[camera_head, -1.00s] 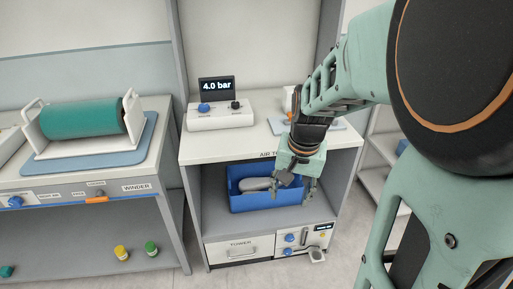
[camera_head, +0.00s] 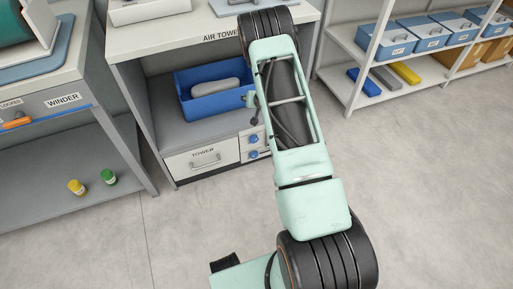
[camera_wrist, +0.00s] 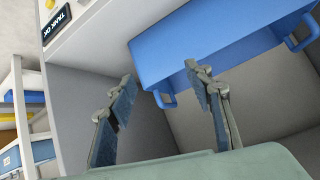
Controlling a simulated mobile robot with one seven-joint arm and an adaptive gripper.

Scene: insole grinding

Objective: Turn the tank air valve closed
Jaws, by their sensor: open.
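Two blue knobs, the upper (camera_head: 254,138) and the lower (camera_head: 253,154), sit on the white panel beside the TOWER drawer in the head view. I cannot read which one is the tank air valve. The panel's right part is hidden behind my arm. My gripper (camera_wrist: 160,82) is open and empty in the wrist view, its two fingers spread in front of the cabinet's open shelf. In the head view it is mostly hidden behind my arm.
A blue bin (camera_head: 203,112) holding a grey object (camera_head: 214,88) stands on the cabinet shelf; it also shows in the wrist view (camera_wrist: 200,42). The TOWER drawer (camera_head: 203,160) is shut. The WINDER bench (camera_head: 60,97) is left, a shelf rack (camera_head: 352,50) right. Floor in front is clear.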

